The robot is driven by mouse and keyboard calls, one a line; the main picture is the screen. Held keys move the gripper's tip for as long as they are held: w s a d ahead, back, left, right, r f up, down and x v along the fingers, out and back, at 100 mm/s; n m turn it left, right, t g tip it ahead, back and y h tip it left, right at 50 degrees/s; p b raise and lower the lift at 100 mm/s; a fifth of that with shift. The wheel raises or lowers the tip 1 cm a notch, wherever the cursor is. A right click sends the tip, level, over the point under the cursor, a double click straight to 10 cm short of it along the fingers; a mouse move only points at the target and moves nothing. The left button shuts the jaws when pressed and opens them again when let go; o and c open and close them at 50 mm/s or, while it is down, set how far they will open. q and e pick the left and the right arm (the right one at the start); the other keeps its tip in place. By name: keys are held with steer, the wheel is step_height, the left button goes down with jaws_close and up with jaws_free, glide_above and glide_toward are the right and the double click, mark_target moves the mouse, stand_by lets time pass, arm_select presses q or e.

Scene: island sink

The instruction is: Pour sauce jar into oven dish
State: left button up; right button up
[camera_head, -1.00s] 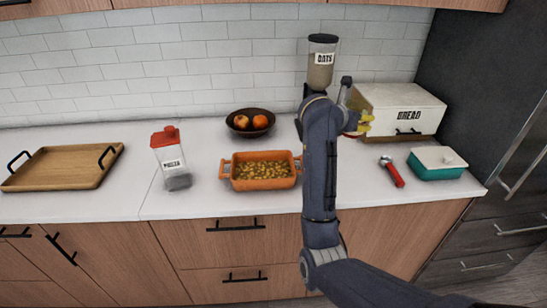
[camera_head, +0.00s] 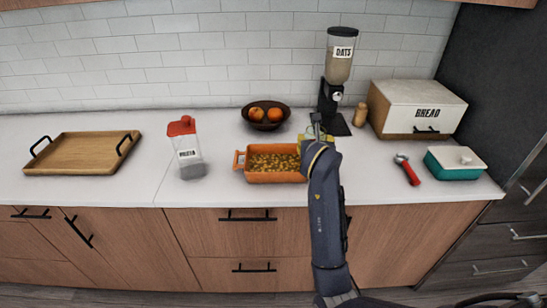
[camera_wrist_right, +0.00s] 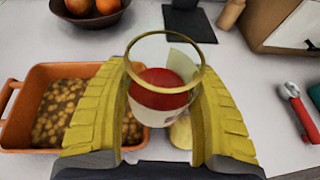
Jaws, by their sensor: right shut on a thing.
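The orange oven dish (camera_head: 275,178) stands on the counter, filled with small tan pieces like beans or chickpeas. It also shows at the left of the right wrist view (camera_wrist_right: 45,71). My right gripper (camera_head: 318,136) is at the dish's right end in the head view. In the wrist view its yellow fingers (camera_wrist_right: 163,100) are closed around the glass sauce jar (camera_wrist_right: 165,90). The jar is open at the top with red sauce inside, and looks roughly upright. In the head view my arm and fingers hide most of the jar. My left gripper is not in view.
An oats dispenser (camera_head: 338,60) and a fruit bowl (camera_head: 266,124) stand behind. A red-lidded container (camera_head: 187,150) and wooden tray (camera_head: 80,155) are left. A bread box (camera_head: 415,110), red-handled tool (camera_head: 408,170) and teal dish (camera_head: 455,165) are right.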

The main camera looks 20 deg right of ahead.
steer(key=shift+a+r, duration=0.1)
stand_by(0.4)
steer(key=shift+w+a+r+n+g+h, duration=0.2)
steer(key=shift+a+n+h, duration=0.15)
steer(key=shift+n+h, duration=0.25)
steer(key=shift+w+a+r+n+g+h, duration=0.1)
steer(key=shift+w+a+n+g+h, duration=0.2)
steer(key=shift+n, duration=0.4)
steer(key=shift+w+a+n+h, duration=0.2)
steer(key=shift+a+n+h, duration=0.6)
steer(key=shift+n, duration=0.4)
steer(key=shift+d+f+n+g+h, duration=0.1)
steer(key=shift+f+n+g+h, duration=0.2)
steer(key=shift+n+h, duration=0.7)
steer(key=shift+n, duration=0.8)
steer(key=shift+f+n+h, duration=0.15)
steer(key=shift+n+h, duration=0.35)
steer(key=shift+n, duration=0.1)
steer(key=shift+w+a+f+n+h, duration=0.1)
steer(key=shift+w+a+n+h, duration=0.05)
steer(key=shift+a+n+h, duration=0.2)
steer(key=shift+w+a+f+n+h, duration=0.15)
steer(key=shift+a+n, duration=0.1)
steer(key=shift+n, duration=0.2)
steer(key=shift+a+r+n+h, duration=0.15)
steer(key=shift+r+n+h, duration=0.15)
steer(key=shift+r+n, duration=0.3)
